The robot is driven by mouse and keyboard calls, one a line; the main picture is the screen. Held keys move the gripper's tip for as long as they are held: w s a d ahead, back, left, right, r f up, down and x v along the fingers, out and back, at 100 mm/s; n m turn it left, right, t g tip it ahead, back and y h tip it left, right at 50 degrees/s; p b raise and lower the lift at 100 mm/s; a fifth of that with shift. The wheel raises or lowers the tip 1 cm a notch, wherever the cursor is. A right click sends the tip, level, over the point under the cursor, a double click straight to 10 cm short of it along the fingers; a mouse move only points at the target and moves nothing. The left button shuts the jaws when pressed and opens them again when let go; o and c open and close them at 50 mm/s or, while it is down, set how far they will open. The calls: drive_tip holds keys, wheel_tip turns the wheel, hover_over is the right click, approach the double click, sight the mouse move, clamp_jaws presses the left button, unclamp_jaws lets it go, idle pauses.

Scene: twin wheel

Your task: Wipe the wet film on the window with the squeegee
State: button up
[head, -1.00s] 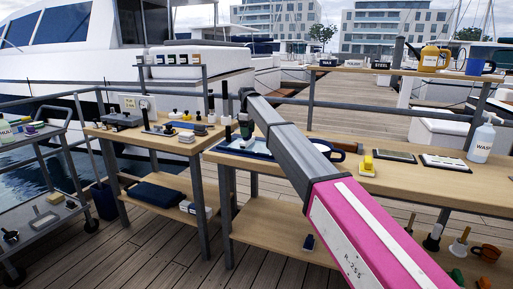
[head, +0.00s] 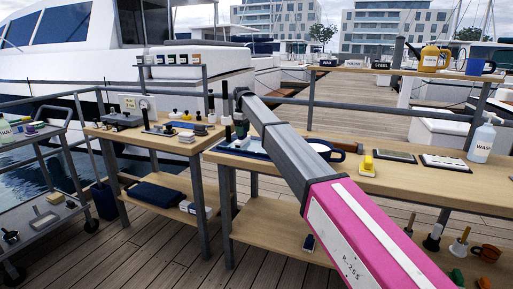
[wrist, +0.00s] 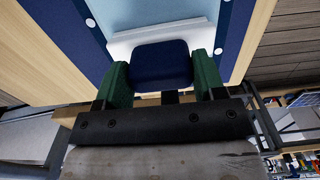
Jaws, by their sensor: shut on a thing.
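My gripper (wrist: 162,72) has green fingers closed on both sides of the dark blue squeegee handle (wrist: 160,58). The squeegee's pale wide head (wrist: 122,46) lies across the window, over the light blue pane. Whether its edge touches the pane cannot be told. The window has a dark blue frame (wrist: 62,27) with pale round fixings and lies flat on the wooden bench. In the head view the window (head: 258,152) is partly hidden behind my arm. I cannot make out the wet film.
A left table (head: 150,138) carries several small tools. A shelf behind holds a yellow kettle (head: 430,60) and a blue mug (head: 478,66).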

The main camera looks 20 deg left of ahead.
drive_tip(key=shift+d, duration=1.4)
drive_tip(key=shift+d, duration=2.05)
drive_tip(key=shift+a, duration=0.1)
drive_tip(key=shift+a, duration=2)
drive_tip(key=shift+a, duration=2)
